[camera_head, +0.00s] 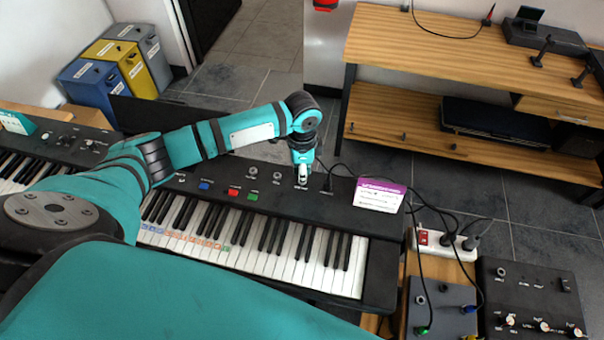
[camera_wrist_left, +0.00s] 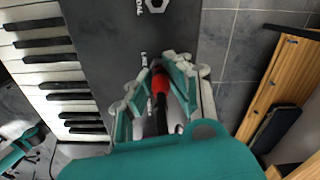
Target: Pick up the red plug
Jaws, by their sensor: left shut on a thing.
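The red plug (camera_wrist_left: 160,82) shows in the left wrist view, with a red body and a dark end, between the two fingers of my left gripper (camera_wrist_left: 156,84). The fingers are closed around it. In the head view my left gripper (camera_head: 302,172) points down at the back edge of the black keyboard (camera_head: 345,210), and its fingers hide the plug there. The keyboard's dark panel (camera_wrist_left: 110,60) lies below the plug in the wrist view. I cannot tell whether the plug's tip is in a socket or clear of the panel. My right gripper is not in view.
A white and purple card (camera_head: 379,195) stands at the keyboard's right end. A white power strip (camera_head: 440,244) with cables and black pedal boxes (camera_head: 525,290) are at the right. A wooden shelf unit (camera_head: 400,125) stands behind, with open tiled floor between.

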